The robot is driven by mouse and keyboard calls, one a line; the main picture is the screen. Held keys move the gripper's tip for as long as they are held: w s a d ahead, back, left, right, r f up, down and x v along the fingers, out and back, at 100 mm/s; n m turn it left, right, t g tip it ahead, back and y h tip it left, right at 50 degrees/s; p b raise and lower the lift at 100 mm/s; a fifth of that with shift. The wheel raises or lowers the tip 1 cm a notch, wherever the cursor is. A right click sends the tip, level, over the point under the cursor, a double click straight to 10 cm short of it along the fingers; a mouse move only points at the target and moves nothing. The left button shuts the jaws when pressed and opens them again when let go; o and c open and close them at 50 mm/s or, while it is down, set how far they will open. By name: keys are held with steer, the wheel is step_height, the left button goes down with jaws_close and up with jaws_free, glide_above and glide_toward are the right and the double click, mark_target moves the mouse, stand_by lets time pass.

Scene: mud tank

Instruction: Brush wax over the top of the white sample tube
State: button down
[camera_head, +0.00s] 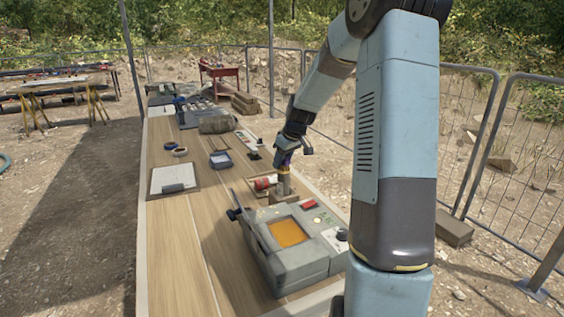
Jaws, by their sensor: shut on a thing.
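My gripper (284,164) points down over the right side of the long wooden table, behind the wax heater. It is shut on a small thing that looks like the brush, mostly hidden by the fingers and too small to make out. Just below the gripper is a small tan wooden block (284,196). A white and red cylinder (265,183), which seems to be the sample tube, lies in a low wooden holder just left of the gripper. The grey wax heater (300,262) stands in front, with an open square pan of orange wax (288,233) on top.
A grey-green bag (216,124) lies farther back. The table's front left (190,250) is clear. Wire fencing (515,150) runs along the right.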

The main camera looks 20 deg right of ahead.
steer(key=shift+r, duration=3.05)
steer(key=shift+r, duration=0.1)
steer(key=shift+r, duration=1.4)
steer(key=shift+f, duration=0.15)
